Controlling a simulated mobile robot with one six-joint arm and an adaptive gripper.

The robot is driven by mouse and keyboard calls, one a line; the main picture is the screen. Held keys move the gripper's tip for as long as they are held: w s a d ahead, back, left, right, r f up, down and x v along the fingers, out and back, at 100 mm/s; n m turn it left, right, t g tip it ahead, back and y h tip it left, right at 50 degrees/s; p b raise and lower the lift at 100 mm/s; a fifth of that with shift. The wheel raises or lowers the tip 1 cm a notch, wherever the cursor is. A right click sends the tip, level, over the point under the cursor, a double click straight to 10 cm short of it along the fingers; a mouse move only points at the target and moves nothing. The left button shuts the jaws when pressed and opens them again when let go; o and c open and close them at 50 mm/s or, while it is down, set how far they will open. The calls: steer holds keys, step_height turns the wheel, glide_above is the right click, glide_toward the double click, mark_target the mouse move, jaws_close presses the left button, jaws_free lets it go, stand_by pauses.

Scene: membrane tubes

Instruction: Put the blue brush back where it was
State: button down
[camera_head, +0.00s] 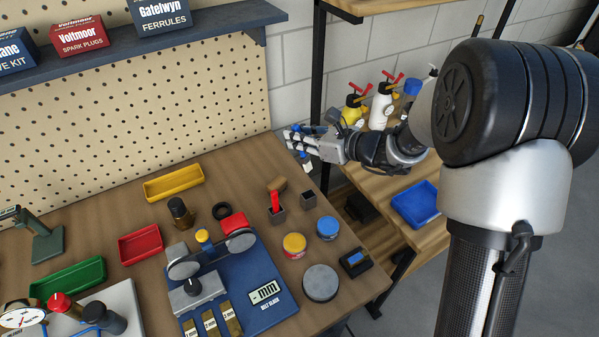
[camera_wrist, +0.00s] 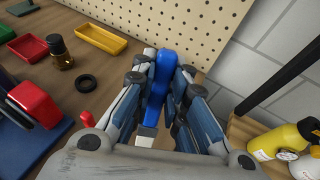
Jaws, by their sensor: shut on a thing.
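The blue brush (camera_wrist: 160,75) is between the fingers of my gripper (camera_wrist: 158,92) in the wrist view, with a pale block-like end (camera_wrist: 147,132) nearer the camera. In the head view my gripper (camera_head: 293,141) is shut on it, above the back right of the bench, and a blue and white part of the brush (camera_head: 305,159) shows below the fingers. Two small dark square holders stand on the bench below and left of the gripper. One holder (camera_head: 277,214) has a red-handled thing (camera_head: 275,200) in it; the other holder (camera_head: 308,201) looks empty.
A brown block (camera_head: 277,184), a black ring (camera_head: 222,210) and a yellow tray (camera_head: 174,183) lie near the pegboard (camera_head: 130,120). Yellow and blue lidded jars (camera_head: 294,245) (camera_head: 327,228) stand in front. Bottles (camera_head: 381,108) and a blue bin (camera_head: 415,204) are on the right shelf.

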step_height(320, 180, down, 10)
steer(key=b, duration=0.2)
steer(key=shift+r+b, duration=0.2)
steer(key=shift+b, duration=0.1)
steer(key=shift+f+b, duration=0.65)
steer(key=c, duration=1.6)
jaws_free()
steer(key=shift+r, duration=0.15)
